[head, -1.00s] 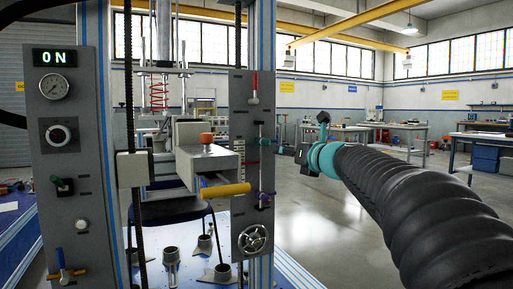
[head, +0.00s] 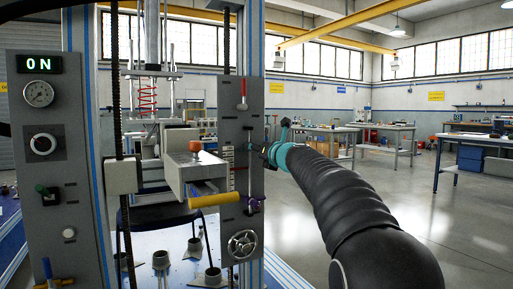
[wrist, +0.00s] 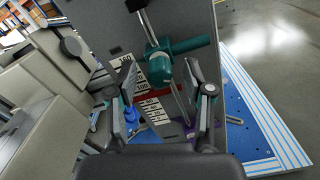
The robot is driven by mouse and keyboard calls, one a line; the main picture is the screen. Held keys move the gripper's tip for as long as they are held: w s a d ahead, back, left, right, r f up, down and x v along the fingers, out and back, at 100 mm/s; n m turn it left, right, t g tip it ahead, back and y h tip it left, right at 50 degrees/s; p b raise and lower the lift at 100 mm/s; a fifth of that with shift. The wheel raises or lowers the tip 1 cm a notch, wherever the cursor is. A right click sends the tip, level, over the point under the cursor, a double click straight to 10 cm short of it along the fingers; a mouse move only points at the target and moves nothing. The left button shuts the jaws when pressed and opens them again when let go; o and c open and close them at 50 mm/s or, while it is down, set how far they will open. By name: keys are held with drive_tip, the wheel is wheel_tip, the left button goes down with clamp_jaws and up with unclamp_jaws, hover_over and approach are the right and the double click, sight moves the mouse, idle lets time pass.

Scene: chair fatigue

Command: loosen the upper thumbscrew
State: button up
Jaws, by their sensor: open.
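A teal fitting with a round knob and a crossbar (wrist: 183,47) sits on a slim rod on the right grey panel; it looks like the upper thumbscrew. In the wrist view my gripper (wrist: 160,80) is open, with its two fingers apart on either side below the knob and nothing held between them. A purple fitting (wrist: 176,136) lies lower on the rod, and also shows in the head view (head: 254,206). In the head view my gripper (head: 270,152) is beside the panel's right edge and hides the upper fitting. Contact cannot be told.
The right panel (head: 229,150) carries a red-handled lever (head: 243,92) above and a handwheel (head: 242,244) below. A grey box with an orange knob (head: 196,146) and a yellow handle (head: 216,196) juts out left of my gripper. Open floor lies right.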

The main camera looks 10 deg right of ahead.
drive_tip(key=shift+w+a, duration=0.15)
drive_tip(key=shift+w, duration=0.3)
clamp_jaws()
